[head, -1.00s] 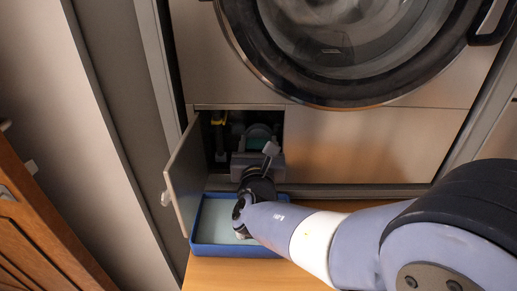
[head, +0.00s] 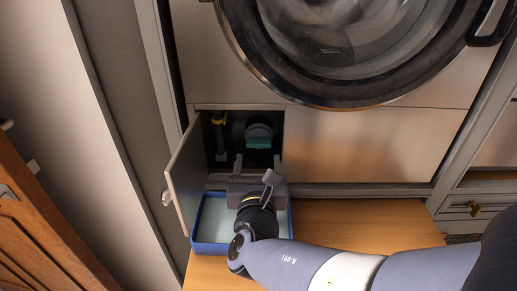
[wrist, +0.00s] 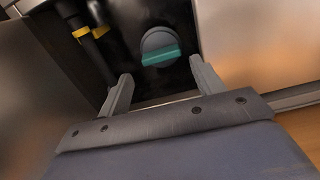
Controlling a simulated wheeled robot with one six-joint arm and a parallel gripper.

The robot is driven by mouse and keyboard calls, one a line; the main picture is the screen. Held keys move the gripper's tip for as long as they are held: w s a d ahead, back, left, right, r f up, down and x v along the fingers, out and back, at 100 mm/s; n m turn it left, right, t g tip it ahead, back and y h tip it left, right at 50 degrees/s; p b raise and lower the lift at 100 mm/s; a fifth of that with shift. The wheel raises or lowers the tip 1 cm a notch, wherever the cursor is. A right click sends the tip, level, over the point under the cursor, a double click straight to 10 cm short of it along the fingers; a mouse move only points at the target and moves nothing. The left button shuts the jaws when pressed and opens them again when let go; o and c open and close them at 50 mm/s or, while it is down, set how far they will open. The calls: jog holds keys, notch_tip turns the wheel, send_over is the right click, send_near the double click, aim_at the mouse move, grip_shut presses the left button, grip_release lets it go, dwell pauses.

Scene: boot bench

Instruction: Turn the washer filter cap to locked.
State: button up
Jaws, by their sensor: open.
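The washer filter cap (head: 259,136) is a round grey-teal disc with a teal grip bar, set in the dark recess at the washer's lower left. In the wrist view the cap (wrist: 160,47) shows its bar lying nearly level, slightly tilted up to the right. My gripper (head: 259,162) is open and empty, in front of and below the cap, with a clear gap to it. In the wrist view its two grey fingers (wrist: 160,85) stand apart on either side below the cap. No lock mark on the cap can be read.
The small hatch door (head: 186,176) stands open at the left of the recess. A drain hose with a yellow clip (head: 219,118) hangs left of the cap. A blue tray (head: 214,222) lies below on the wooden surface (head: 350,228). The round washer door (head: 340,50) is above.

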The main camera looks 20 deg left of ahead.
aim_at(259, 146)
jog(key=v, duration=0.3)
jog(key=shift+s+d, duration=0.1)
jog(key=shift+s, duration=0.15)
jog(key=x, duration=1.1)
jog(key=shift+w+b, duration=0.15)
jog(key=shift+b, duration=0.2)
jog(key=shift+r+p, duration=0.1)
jog(key=shift+p, duration=0.5)
jog(key=shift+n, duration=0.4)
jog(key=shift+s, duration=0.25)
jog(key=shift+f, duration=0.25)
